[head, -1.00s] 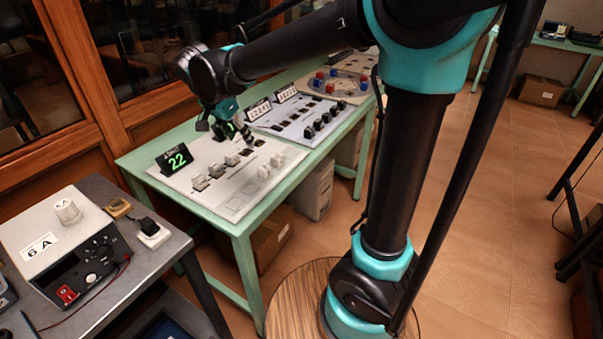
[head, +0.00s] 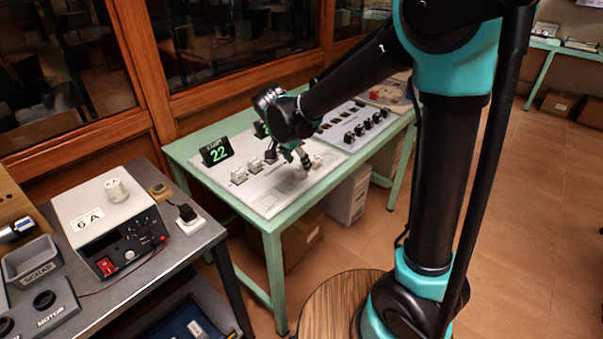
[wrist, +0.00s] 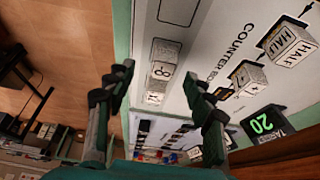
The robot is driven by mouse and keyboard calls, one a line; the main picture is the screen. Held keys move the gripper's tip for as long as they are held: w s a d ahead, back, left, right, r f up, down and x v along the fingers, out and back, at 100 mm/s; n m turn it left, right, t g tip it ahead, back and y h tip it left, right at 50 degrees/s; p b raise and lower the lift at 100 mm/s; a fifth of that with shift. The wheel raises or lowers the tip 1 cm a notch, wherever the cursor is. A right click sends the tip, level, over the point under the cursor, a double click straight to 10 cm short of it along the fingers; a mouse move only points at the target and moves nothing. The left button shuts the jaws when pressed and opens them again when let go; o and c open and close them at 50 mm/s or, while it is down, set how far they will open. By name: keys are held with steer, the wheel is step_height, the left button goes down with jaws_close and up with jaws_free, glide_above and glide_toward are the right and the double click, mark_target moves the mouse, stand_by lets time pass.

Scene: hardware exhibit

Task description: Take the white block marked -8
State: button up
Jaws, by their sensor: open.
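My gripper (wrist: 160,72) is open and empty, its two dark fingers apart. In the wrist view, a white block (wrist: 162,62) with a mark that looks like an 8 stands on the white board (wrist: 200,50), between the fingertips in the picture. I cannot tell how far it is beyond them. Another white block (wrist: 155,92) with an unclear mark stands close below it. In the head view, my gripper (head: 303,165) is low over the right part of the board (head: 262,203), beside a white block (head: 317,160) whose marking is too small to read.
White blocks marked HALF (wrist: 292,45) and a plus sign (wrist: 248,78) stand along the board's other side. A number display (head: 216,151) stands at the board's back left. A second panel (head: 345,135) with black knobs lies farther right. The board's front left is clear.

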mark_target(301, 168)
steer(key=shift+w+x, duration=0.15)
steer(key=shift+x, duration=1.2)
steer(key=shift+w+x, duration=0.2)
steer(key=shift+x, duration=1.15)
steer(key=shift+a+r, duration=0.1)
steer(key=c, duration=1.2)
steer(key=shift+r, duration=0.1)
